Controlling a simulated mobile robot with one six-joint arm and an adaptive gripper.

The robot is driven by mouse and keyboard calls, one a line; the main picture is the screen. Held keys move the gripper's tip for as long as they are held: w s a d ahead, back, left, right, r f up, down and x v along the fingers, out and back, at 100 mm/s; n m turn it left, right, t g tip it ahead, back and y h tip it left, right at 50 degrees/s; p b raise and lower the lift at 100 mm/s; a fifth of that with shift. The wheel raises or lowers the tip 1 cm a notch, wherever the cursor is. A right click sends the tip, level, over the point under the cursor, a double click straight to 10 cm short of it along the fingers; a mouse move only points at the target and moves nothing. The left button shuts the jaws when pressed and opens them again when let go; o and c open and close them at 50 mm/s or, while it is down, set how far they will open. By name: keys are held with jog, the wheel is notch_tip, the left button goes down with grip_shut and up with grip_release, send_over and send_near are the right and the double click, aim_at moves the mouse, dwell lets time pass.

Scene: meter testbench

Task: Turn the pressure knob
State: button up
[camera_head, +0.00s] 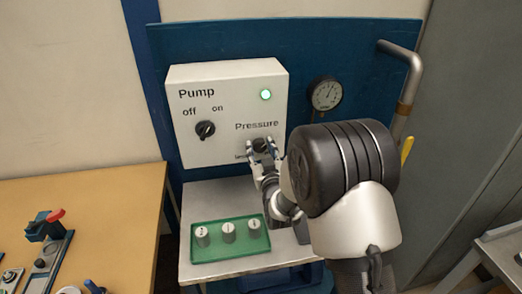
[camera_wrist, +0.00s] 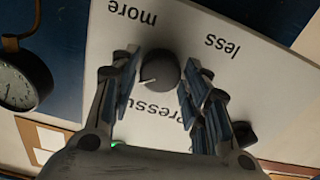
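The pressure knob (camera_head: 260,145) is a round black knob with a pale pointer line on the white pump box (camera_head: 215,150), below the word "Pressure". In the wrist view the knob (camera_wrist: 159,70) lies between the two fingertips of my gripper (camera_wrist: 160,82). The fingers are spread to either side of it, with a small gap visible on the right and the left fingertip close to its edge; contact cannot be told. The labels "more" and "less" show around it. In the head view my gripper (camera_head: 261,155) is at the box's lower right and partly covers the knob's surroundings.
A black pump switch (camera_head: 205,129) and a lit green lamp (camera_head: 266,95) are on the same box. A pressure gauge (camera_head: 325,94) hangs right of it. A green tray (camera_head: 230,254) with several grey weights stands below. A pipe (camera_head: 408,85) runs at the right.

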jog(key=c, duration=0.7)
jog(key=shift+o, duration=0.2)
jog(key=shift+m+b, duration=0.7)
jog(key=shift+b, duration=0.2)
jog(key=o, duration=1.1)
jog(key=shift+c, duration=0.2)
jog(key=v, duration=1.2)
